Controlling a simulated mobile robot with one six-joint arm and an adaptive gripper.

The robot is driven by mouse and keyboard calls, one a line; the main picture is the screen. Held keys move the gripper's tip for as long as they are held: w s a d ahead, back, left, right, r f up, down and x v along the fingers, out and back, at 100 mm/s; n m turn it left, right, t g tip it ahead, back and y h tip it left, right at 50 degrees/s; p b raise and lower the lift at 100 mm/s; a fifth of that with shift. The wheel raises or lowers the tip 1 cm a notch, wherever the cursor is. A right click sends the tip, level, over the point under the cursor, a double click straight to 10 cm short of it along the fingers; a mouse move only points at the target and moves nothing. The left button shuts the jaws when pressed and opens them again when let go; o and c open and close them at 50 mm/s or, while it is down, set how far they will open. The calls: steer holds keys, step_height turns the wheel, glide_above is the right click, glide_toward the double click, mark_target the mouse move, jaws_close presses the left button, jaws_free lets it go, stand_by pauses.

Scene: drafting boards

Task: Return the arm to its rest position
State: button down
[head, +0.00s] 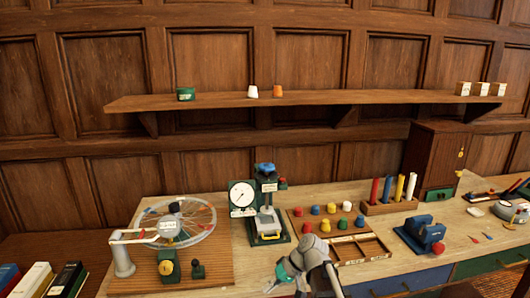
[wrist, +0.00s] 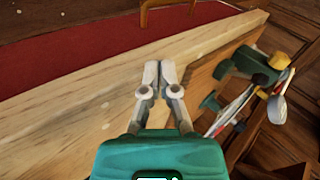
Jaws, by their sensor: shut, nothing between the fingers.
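My arm (head: 314,258) rises at the bottom centre of the head view, in front of the bench. My teal gripper (head: 272,285) hangs low at the bench's front edge, pointing down and to the left. In the wrist view my gripper (wrist: 158,72) has its grey fingers together, with nothing between them. The fingers show against the pale wooden bench top (wrist: 60,112). I cannot tell how high above it they are.
A spoked wheel (head: 180,222) on a wooden board stands left of my gripper. A green dial press (head: 265,205) stands behind it. A shelf (head: 330,98) runs above.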

steer(key=s+d+m+h+p, duration=0.2)
steer(key=s+d+h, duration=0.1)
steer(key=d, duration=0.5)
steer(key=s+d+m+t+h+p, duration=0.1)
steer(key=s+d+h, duration=0.3)
steer(key=d, duration=0.4)
steer(key=shift+s+f+m+h+p, duration=0.15)
steer(key=shift+s+m+h+p, duration=0.1)
steer(key=shift+m+h+p, duration=0.35)
steer(key=shift+a, duration=0.1)
